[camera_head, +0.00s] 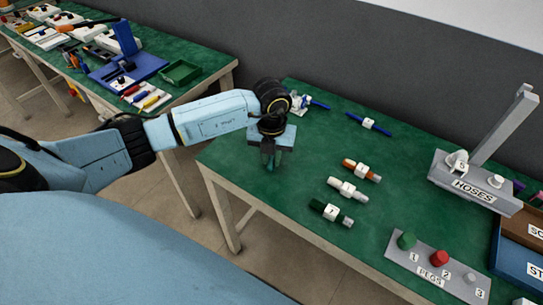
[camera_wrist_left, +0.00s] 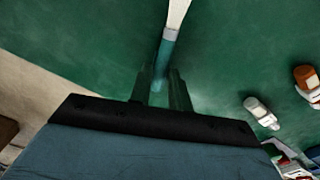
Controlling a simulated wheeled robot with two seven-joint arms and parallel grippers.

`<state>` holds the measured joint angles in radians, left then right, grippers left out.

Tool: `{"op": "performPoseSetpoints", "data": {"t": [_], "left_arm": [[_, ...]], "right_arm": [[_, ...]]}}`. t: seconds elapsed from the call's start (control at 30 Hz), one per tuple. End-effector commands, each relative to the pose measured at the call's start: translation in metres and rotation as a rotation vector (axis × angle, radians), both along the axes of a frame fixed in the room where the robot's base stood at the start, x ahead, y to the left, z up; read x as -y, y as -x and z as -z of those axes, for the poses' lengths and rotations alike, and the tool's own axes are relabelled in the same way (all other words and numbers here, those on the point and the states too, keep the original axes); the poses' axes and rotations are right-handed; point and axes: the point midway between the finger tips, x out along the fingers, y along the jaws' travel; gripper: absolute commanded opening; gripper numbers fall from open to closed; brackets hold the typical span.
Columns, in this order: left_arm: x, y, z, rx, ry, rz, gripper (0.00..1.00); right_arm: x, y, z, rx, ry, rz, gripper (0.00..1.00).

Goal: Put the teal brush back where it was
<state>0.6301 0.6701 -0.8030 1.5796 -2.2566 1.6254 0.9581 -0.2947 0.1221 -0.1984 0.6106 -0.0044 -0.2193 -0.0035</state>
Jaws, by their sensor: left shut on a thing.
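My left gripper (camera_head: 270,160) points down over the near left part of the green table. In the left wrist view, its fingers (camera_wrist_left: 162,92) are shut on the teal brush (camera_wrist_left: 167,49), which has a teal part near the fingers and a pale part reaching away to the top edge. In the head view the brush is mostly hidden by the gripper. I cannot tell whether the brush touches the table. My right gripper is not in view.
Orange (camera_head: 361,169), white (camera_head: 347,189) and dark green (camera_head: 330,211) handled pieces lie right of the gripper. Blue rods (camera_head: 369,123) lie behind. Another table (camera_head: 200,87) is at left.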

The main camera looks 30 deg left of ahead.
Motion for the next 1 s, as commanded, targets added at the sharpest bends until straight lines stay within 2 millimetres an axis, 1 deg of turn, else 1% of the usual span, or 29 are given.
{"op": "performPoseSetpoints", "data": {"t": [0.17, 0.2, 0.37, 0.63, 0.73, 0.87, 1.0], "left_arm": [[0.0, 0.0, 0.0, 0.0, 0.0, 0.0, 0.0], [0.0, 0.0, 0.001, 0.0, 0.0, 0.0, 0.2], [0.0, 0.0, 0.0, -0.001, 0.0, 0.0, 0.41], [0.0, 0.0, 0.0, -0.001, 0.0, 0.0, 0.41], [0.0, 0.0, -0.006, 0.001, 0.001, 0.0, 0.41], [0.0, -0.001, -0.026, 0.003, 0.0, 0.001, 0.41], [0.0, -0.001, -0.057, 0.004, 0.0, 0.002, 0.41]], "right_arm": [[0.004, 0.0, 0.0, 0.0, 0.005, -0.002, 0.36], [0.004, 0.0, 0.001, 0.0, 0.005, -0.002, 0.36], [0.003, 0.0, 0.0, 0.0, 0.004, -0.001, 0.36], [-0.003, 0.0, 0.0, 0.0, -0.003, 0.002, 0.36], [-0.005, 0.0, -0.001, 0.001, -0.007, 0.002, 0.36], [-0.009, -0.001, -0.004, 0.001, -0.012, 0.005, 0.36], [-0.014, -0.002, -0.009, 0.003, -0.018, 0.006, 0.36]]}}
